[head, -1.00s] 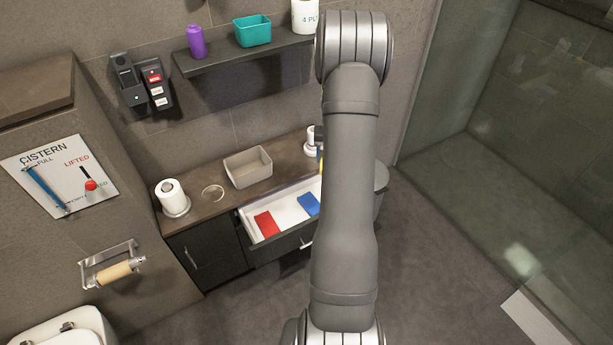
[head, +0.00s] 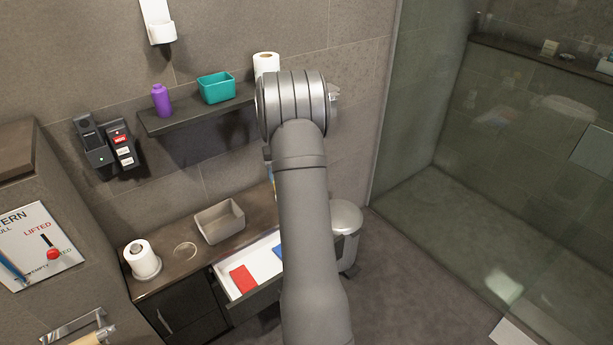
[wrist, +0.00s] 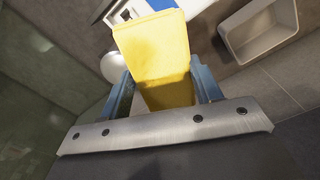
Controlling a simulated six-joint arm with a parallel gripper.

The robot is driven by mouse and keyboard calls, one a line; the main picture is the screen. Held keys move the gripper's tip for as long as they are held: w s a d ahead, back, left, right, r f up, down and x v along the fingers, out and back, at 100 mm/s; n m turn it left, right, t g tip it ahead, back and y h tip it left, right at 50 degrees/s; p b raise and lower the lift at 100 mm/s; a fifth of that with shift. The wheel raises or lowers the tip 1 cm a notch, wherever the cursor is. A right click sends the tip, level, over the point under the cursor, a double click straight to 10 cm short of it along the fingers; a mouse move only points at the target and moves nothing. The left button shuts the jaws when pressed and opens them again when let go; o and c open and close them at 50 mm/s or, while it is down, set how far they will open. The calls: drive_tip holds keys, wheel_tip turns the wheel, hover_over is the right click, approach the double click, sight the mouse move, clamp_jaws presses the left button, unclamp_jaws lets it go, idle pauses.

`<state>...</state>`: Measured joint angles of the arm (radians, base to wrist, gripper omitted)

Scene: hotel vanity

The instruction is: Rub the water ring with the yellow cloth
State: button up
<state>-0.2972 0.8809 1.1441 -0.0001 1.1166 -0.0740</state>
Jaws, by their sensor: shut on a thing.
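The water ring (head: 186,252) is a faint pale circle on the dark vanity top, between a toilet paper roll and a grey bin. The yellow cloth (wrist: 155,50) is a folded block between the two blue-grey fingers of my gripper (wrist: 163,92) in the wrist view. My gripper is shut on it. In the head view my own arm hides most of the gripper and cloth; only a sliver of yellow shows at the arm's left edge, above the right part of the vanity, well right of the ring and apart from it.
An open white drawer (head: 262,263) with red and blue items juts out below the vanity top. A toilet roll (head: 141,259) stands left of the ring; a grey bin (head: 220,221) sits right of it. A shelf (head: 195,110) hangs above. A metal bin (head: 346,222) stands at right.

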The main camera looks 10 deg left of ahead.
drive_tip(key=s+a+f+n, duration=0.1)
drive_tip(key=a+f+n, duration=0.3)
drive_tip(key=a, duration=0.6)
drive_tip(key=s+a+f+n, duration=0.1)
drive_tip(key=a+f+n, duration=0.25)
drive_tip(key=a, duration=0.65)
drive_tip(key=n, duration=0.7)
hover_over(182, 245)
wheel_tip(182, 245, down, 9)
drive_tip(key=shift+a+f, duration=0.1)
drive_tip(key=shift+f, duration=3.9)
drive_tip(key=shift+s+d+f, duration=0.25)
drive_tip(key=shift+s+d, duration=0.2)
drive_tip(key=shift+d, duration=0.05)
drive_tip(key=shift+c, duration=0.3)
drive_tip(key=shift+s+d, duration=2.15)
drive_tip(key=shift+s, duration=0.05)
drive_tip(key=shift+w+a, duration=2.6)
drive_tip(key=shift+w, duration=0.05)
wheel_tip(182, 245, up, 3)
drive_tip(key=shift+w+a+f, duration=0.1)
drive_tip(key=shift+f, duration=0.05)
drive_tip(key=shift+r, duration=2.8)
